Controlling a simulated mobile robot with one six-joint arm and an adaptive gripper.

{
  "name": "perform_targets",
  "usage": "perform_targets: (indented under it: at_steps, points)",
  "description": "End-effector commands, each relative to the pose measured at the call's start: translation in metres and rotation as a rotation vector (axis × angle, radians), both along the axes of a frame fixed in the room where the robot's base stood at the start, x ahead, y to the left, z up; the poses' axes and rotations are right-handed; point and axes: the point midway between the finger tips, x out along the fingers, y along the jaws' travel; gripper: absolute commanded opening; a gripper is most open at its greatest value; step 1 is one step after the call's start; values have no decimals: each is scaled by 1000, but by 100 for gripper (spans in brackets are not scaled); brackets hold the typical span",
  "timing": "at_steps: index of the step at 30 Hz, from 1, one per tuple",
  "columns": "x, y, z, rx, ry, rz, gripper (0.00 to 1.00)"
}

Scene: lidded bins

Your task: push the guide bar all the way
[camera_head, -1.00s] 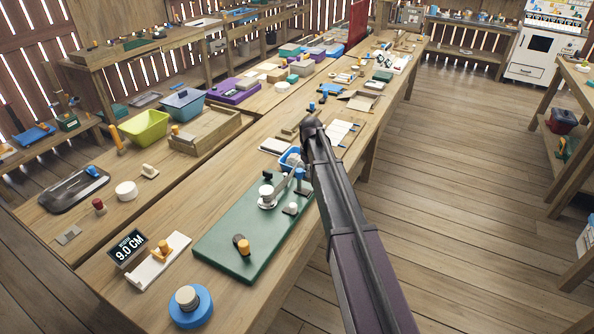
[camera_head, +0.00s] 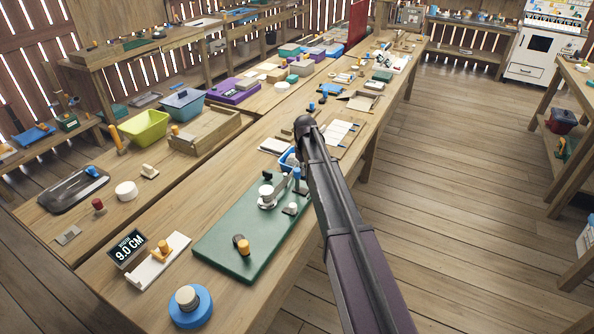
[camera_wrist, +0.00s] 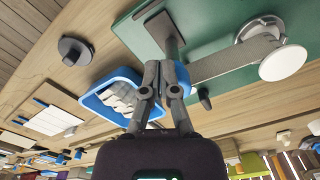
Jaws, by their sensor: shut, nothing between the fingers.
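The green board (camera_head: 255,228) lies on the bench in the head view, and its edge fills the top of the wrist view (camera_wrist: 225,22). A grey bar (camera_wrist: 232,58), which looks like the guide bar, runs across the board from a round white knob (camera_wrist: 283,63) to a blue-tipped end by my gripper. The bar also shows in the head view (camera_head: 280,190), partly hidden. My gripper (camera_wrist: 163,66) is shut and empty, with its fingertips at the bar's near end. I cannot tell whether they touch it. My arm hides the gripper in the head view.
A blue tray (camera_wrist: 118,101) with pale pieces stands close beside my gripper. A dark knob with an orange top (camera_head: 242,244) is on the board's near part.

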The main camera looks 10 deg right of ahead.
Motion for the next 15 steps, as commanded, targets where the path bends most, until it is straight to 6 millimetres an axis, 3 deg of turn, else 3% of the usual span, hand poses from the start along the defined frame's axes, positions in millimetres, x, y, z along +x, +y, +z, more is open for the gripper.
perform_targets:
  at_steps: [15]
  points:
    - [7, 10, 0, 0, -1, 1, 0]
